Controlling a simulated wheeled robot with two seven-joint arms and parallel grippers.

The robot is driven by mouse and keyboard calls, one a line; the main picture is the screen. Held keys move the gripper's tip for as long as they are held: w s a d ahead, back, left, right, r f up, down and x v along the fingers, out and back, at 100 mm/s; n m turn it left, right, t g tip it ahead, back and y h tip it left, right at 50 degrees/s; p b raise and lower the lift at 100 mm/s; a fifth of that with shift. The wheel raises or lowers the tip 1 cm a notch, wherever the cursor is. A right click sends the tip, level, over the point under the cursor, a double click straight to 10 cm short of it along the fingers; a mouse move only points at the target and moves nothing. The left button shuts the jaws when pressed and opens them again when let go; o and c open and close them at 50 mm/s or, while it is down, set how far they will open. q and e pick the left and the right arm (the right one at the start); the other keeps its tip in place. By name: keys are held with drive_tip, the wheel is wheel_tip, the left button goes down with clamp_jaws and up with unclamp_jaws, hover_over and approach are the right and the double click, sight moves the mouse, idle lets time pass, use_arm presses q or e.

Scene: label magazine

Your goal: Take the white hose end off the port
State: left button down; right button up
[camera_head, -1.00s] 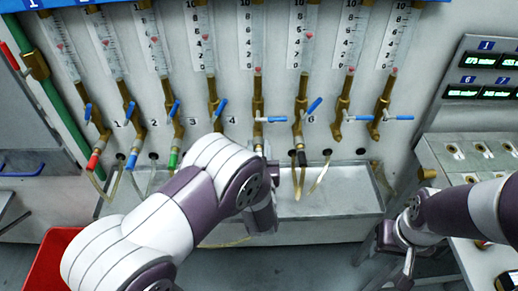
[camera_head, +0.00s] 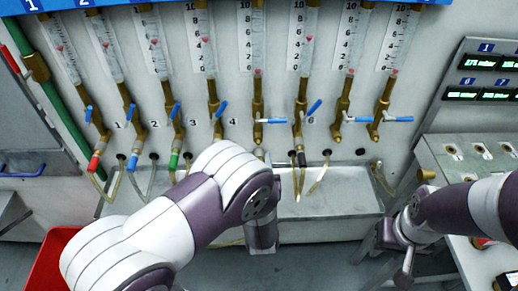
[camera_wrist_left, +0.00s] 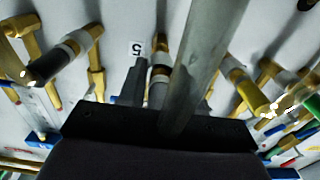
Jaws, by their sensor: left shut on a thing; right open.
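In the left wrist view, the pale grey-white hose end (camera_wrist_left: 157,95) is between the jaws of my left gripper (camera_wrist_left: 165,88). It lines up with the brass port by the label 5 (camera_wrist_left: 136,48); I cannot tell whether a gap parts them. A thick grey hose (camera_wrist_left: 205,60) crosses in front of the gripper. In the head view my left gripper (camera_head: 262,232) is in front of the trough, below the port (camera_head: 259,153), and my forearm hides its fingertips. My right gripper (camera_head: 396,252) is open and empty at the lower right.
Neighbouring hoses hang close by: a black-ended one (camera_wrist_left: 48,68) and a yellowish one (camera_wrist_left: 247,92). A metal trough (camera_head: 330,215) runs under the ports. Blue-handled valves (camera_head: 270,121) sit above. A metal bench (camera_head: 450,150) stands at the right, a red bin (camera_head: 48,255) at lower left.

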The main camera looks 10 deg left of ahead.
use_arm(q)
drive_tip(key=shift+v, duration=0.95)
